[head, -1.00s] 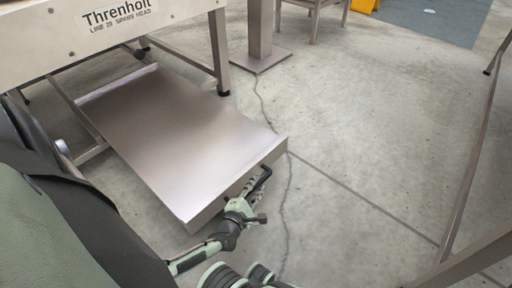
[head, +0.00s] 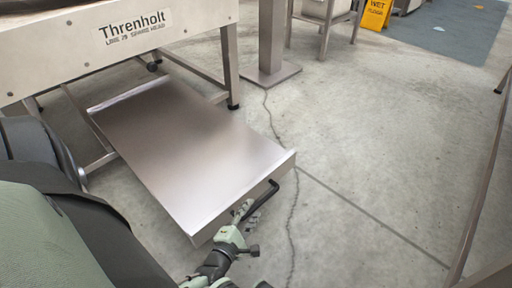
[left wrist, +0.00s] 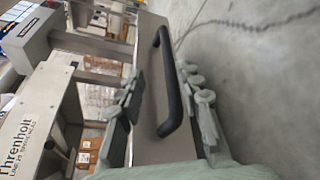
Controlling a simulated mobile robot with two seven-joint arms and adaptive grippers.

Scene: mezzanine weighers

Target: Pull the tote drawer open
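The tote drawer (head: 190,150) is a long, flat grey metal slab reaching out low from under the white Threnholt machine (head: 110,40). Its front panel carries a black bar handle (head: 264,196), which also shows upright in the left wrist view (left wrist: 172,90). My left gripper (head: 246,211) is at the front panel, beside the handle. In the left wrist view, its two fingers (left wrist: 160,75) stand apart, one on each side of the handle, with gaps to the bar. I cannot tell how deep the handle sits between them. My right gripper is out of view.
The machine's metal legs (head: 231,70) stand beside the drawer. A column with a base plate (head: 272,76) and a yellow wet-floor sign (head: 376,14) are farther back. A metal rail (head: 485,180) runs along the right. The concrete floor (head: 370,140) between is clear.

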